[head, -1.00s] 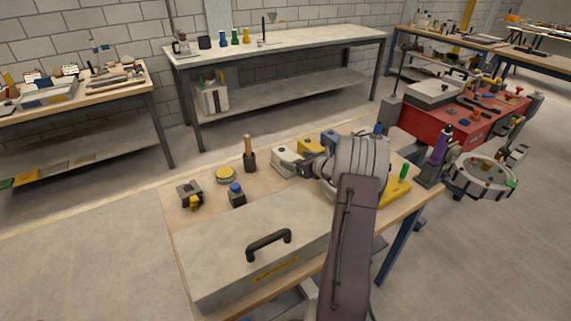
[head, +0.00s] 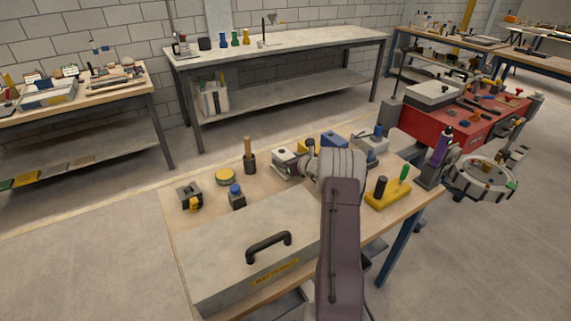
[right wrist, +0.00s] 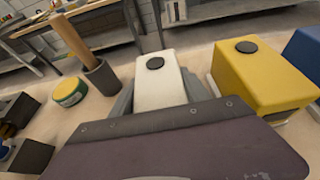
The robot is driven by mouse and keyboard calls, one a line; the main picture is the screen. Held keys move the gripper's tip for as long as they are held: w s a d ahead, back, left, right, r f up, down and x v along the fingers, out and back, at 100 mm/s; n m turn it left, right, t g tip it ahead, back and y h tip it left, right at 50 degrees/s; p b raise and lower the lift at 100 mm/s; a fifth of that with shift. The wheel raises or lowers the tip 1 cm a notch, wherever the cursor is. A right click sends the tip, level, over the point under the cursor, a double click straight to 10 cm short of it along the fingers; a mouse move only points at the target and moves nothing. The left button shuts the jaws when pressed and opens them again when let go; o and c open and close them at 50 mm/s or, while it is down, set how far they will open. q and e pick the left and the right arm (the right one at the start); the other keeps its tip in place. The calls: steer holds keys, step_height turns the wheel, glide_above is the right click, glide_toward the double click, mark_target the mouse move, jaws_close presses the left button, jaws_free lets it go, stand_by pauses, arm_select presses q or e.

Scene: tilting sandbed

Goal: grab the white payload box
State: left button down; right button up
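The white payload box (head: 283,157) stands on the wooden table in the head view, next to the mallet's holder, partly hidden by my right gripper. In the right wrist view the white box (right wrist: 160,78) has a black round spot on top and lies straight ahead. My right gripper (right wrist: 160,92) is open, with one grey finger on each side of the box. Its lower part is hidden by my wrist, and I cannot tell whether the fingers touch it. In the head view my right gripper (head: 302,168) reaches the box from the right. My left gripper is not in view.
A yellow box (right wrist: 262,75) stands close to the right, with a blue box (right wrist: 306,48) beyond. A mallet in a dark holder (head: 249,160) and a yellow-green tin (head: 226,176) stand left. A large grey case (head: 225,230) with a black handle fills the table's front.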

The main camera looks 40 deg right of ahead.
jaws_close()
steer(key=shift+r, duration=0.1)
steer(key=shift+r, duration=0.3)
step_height(320, 180, up, 27)
steer(key=p, duration=0.8)
steer(key=shift+r+p, duration=0.15)
steer(key=shift+p, duration=0.25)
